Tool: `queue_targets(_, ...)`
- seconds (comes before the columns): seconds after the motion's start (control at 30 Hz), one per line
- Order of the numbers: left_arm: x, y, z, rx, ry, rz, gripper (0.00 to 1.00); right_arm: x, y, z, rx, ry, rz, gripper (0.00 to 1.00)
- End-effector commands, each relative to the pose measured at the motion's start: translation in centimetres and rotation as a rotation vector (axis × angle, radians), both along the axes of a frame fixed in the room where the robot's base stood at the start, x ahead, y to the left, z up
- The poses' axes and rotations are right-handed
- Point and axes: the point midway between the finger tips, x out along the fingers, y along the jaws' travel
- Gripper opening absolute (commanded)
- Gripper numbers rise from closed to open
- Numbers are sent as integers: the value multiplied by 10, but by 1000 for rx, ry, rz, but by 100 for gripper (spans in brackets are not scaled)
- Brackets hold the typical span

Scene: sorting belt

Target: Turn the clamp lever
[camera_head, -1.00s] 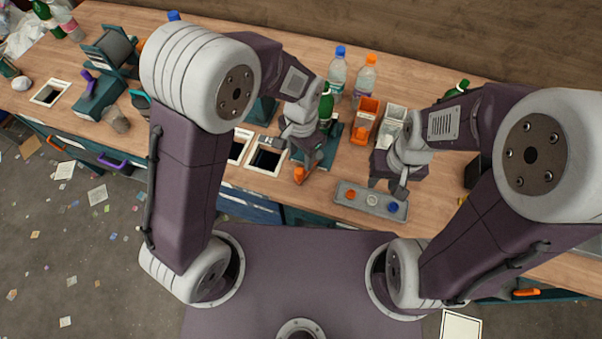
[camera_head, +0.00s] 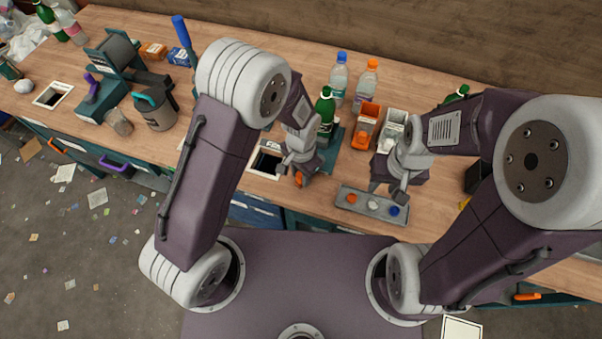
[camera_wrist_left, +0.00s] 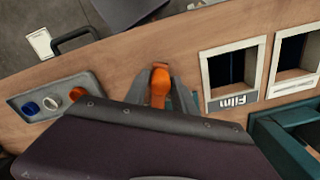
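The orange clamp lever (camera_head: 298,180) sticks out at the front of a teal fixture (camera_head: 334,148), near the table's front edge. A green bottle (camera_head: 325,108) stands upright at this fixture. My left gripper (camera_head: 292,172) is down at the lever. In the left wrist view the lever (camera_wrist_left: 159,86) lies between the two fingertips (camera_wrist_left: 161,80); I cannot tell whether both press on it. My wrist hides the lever's base there. My right gripper (camera_head: 388,190) hangs over the grey button tray (camera_head: 348,204), fingers apart and empty.
Two clear bottles, blue-capped (camera_head: 339,75) and orange-capped (camera_head: 365,85), stand behind. A framed opening (camera_head: 266,160) lies left of the lever. A grey jug (camera_head: 155,107) stands further left.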

Motion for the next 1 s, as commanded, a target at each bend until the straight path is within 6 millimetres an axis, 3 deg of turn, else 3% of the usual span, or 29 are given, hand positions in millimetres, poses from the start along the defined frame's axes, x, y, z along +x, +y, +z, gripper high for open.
queue_targets(0.03,0,0,0,0,0,0,13,0,0,0,0,0,0,36)
queue_targets(0.1,0,0,0,0,0,0,0,0,0,0,0,0,0,36)
queue_targets(1.0,0,0,1,0,0,0,0,0,0,0,0,0,0,36)
